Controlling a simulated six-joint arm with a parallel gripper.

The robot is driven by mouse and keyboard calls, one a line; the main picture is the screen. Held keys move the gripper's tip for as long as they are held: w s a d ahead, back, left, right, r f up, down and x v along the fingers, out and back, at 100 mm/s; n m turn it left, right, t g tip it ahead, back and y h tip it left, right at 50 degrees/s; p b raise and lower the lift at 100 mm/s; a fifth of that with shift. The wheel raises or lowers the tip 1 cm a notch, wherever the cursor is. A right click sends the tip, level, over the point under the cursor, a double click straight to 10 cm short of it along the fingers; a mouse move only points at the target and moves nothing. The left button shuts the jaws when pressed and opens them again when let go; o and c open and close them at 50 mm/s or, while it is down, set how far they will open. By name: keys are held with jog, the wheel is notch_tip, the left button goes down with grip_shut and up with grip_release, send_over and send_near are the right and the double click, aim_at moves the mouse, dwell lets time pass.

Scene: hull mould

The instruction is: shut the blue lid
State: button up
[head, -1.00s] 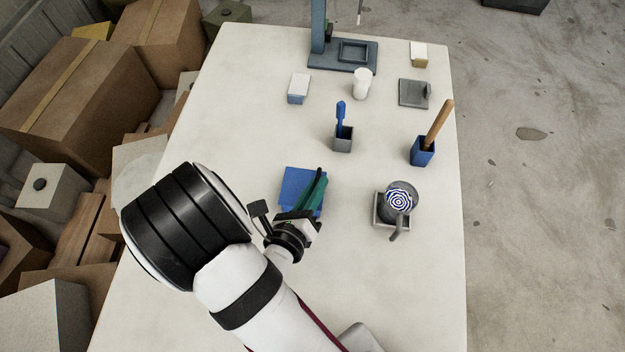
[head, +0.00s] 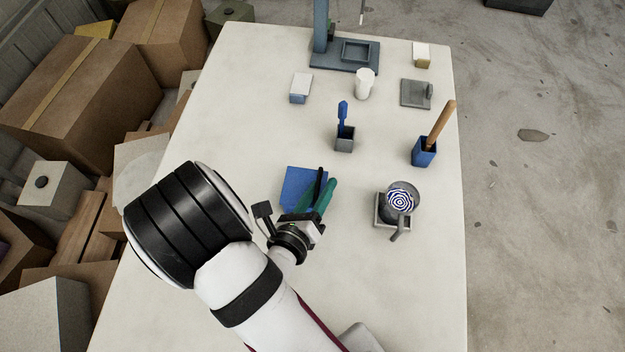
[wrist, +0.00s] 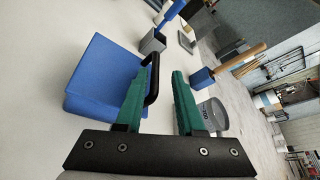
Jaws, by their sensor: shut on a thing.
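The blue lid (head: 300,185) shows as a blue panel on the left-centre of the table. In the wrist view it is a blue, box-like shape (wrist: 100,75); whether there is a box body under it I cannot tell. A black bar handle (wrist: 154,78) stands at its right edge. My gripper (head: 318,196), with green fingers, is at the lid's right side. In the wrist view the fingers (wrist: 160,95) lie on either side of the handle, and the gripper is shut on it. The fingers and wrist hide part of the lid's near right edge.
A grey mug (head: 385,213) with a striped top sits on a square tray right of the gripper. Behind are a grey holder (head: 344,145) with a blue tool and a blue holder (head: 423,157) with a wooden handle. The table between lid and mug is clear.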

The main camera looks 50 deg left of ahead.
jog(key=v, duration=1.5)
jog(key=shift+s+d, duration=0.15)
jog(key=shift+s, duration=0.1)
jog(key=shift+r, duration=0.1)
